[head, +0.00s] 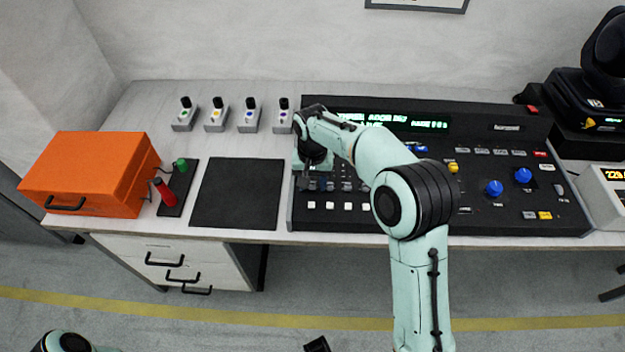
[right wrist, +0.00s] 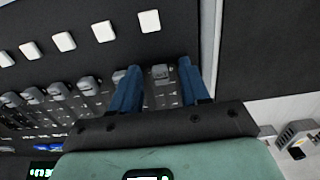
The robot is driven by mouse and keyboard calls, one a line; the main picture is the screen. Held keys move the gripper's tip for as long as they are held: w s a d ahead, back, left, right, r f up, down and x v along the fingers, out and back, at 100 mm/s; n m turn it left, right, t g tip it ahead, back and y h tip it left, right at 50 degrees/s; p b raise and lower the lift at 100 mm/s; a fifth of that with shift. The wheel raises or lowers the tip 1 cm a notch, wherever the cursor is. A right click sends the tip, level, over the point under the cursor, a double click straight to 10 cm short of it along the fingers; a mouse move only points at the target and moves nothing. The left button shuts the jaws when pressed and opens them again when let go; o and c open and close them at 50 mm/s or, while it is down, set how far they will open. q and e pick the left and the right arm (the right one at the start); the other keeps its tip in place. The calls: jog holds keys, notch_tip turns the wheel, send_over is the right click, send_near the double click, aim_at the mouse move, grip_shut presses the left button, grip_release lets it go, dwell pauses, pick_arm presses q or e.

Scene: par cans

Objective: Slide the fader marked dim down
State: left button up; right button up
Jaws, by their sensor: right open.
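The black lighting console (head: 470,215) lies on the desk, with a row of grey fader caps near its lower left. My right gripper (head: 310,180) points down over the leftmost faders. In the right wrist view its two blue fingers (right wrist: 158,78) are spread, one on each side of the end fader cap (right wrist: 160,71). I see a gap on both sides of the cap, and I cannot tell how deep the fingers reach. No marking reading dim is legible. My left gripper does not show clearly.
Several white buttons (head: 347,206) sit just in front of the faders. A black mat (head: 237,195), a stand with a red and a green handle (head: 176,190) and an orange case (head: 85,170) lie to the left. Four-sided small switch boxes (head: 249,118) stand behind.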

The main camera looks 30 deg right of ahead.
aim_at(312, 185)
notch_tip(312, 185, up, 13)
jog(key=p, duration=0.2)
jog(key=shift+r, duration=0.2)
dwell(0.7)
